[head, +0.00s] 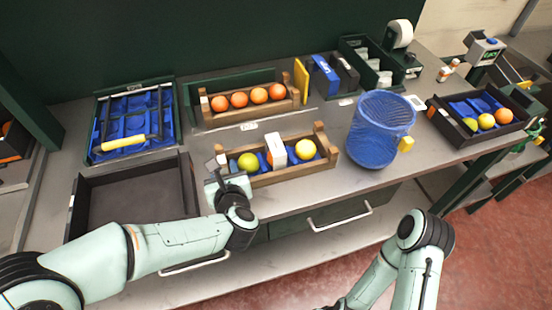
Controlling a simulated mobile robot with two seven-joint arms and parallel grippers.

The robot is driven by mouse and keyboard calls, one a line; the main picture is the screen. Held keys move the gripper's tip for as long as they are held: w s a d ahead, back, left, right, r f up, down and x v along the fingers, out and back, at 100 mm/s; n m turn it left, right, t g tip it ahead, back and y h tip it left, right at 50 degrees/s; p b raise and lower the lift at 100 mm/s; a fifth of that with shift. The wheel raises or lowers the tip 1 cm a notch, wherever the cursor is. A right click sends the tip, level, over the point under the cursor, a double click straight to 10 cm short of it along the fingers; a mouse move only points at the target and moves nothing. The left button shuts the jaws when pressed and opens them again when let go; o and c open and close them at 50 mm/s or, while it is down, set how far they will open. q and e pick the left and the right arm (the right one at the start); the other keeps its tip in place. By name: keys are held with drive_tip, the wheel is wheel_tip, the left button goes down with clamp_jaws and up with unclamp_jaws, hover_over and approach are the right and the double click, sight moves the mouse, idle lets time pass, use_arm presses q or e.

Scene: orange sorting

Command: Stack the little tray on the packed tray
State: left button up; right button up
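A wooden tray (290,177) stands near the front edge of the worktop. It holds a yellow-green fruit, a yellow fruit, a white carton and something blue. A similar wooden tray (247,117) with a row of several oranges stands behind it, apart from it. My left gripper (218,167) is at the left end of the front tray, pointing away from me; its fingertips are partly hidden, so I cannot tell whether they grip the end. My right arm shows at the lower right, its gripper below the picture.
A blue mesh basket (373,135) stands right of the front tray. An empty dark tray (130,197) and a green crate with blue inserts (137,117) are at left. A black tray with fruit (452,127) is at right. A drawer handle (340,216) is below.

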use_arm(q)
clamp_jaws()
drive_tip(key=shift+r, duration=0.1)
